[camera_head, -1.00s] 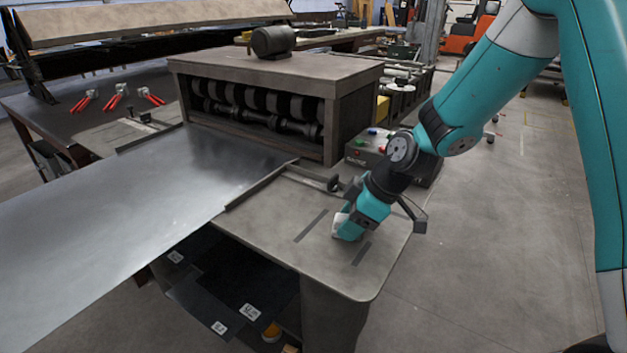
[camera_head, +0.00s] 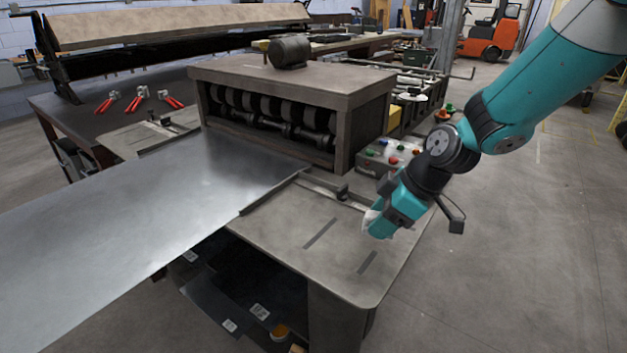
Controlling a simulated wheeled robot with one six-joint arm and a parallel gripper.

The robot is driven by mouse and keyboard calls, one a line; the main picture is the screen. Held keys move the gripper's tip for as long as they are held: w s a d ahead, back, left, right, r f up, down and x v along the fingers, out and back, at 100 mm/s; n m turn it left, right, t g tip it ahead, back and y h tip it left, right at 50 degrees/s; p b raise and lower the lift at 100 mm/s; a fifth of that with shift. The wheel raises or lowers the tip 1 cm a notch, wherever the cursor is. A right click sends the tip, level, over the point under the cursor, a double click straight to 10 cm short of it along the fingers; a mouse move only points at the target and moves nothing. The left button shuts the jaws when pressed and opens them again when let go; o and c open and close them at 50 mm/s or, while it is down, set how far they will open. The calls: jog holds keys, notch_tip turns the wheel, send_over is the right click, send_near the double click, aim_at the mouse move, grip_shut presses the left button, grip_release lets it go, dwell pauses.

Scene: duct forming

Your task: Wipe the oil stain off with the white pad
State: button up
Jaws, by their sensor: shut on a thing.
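My gripper (camera_head: 376,226) is at the right side of the machine's front table (camera_head: 290,235). It is shut on the white pad (camera_head: 370,217), of which only a small pale part shows beside the teal fingers. The pad appears to be just above the table top near its right edge, but I cannot tell the gap for sure. A large grey metal sheet (camera_head: 150,220) lies to the left and runs into the rollers. I cannot make out a distinct oil stain on the sheet or the table.
The roller machine (camera_head: 290,85) stands behind the table, with a motor (camera_head: 289,52) on top. A button box (camera_head: 390,155) is close behind my gripper. A guide rail (camera_head: 275,190) borders the sheet. Red-handled tools (camera_head: 140,98) lie at the back left. Open floor is at the right.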

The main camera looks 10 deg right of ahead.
jog(key=shift+r+p, duration=0.8)
jog(key=shift+r, duration=0.6)
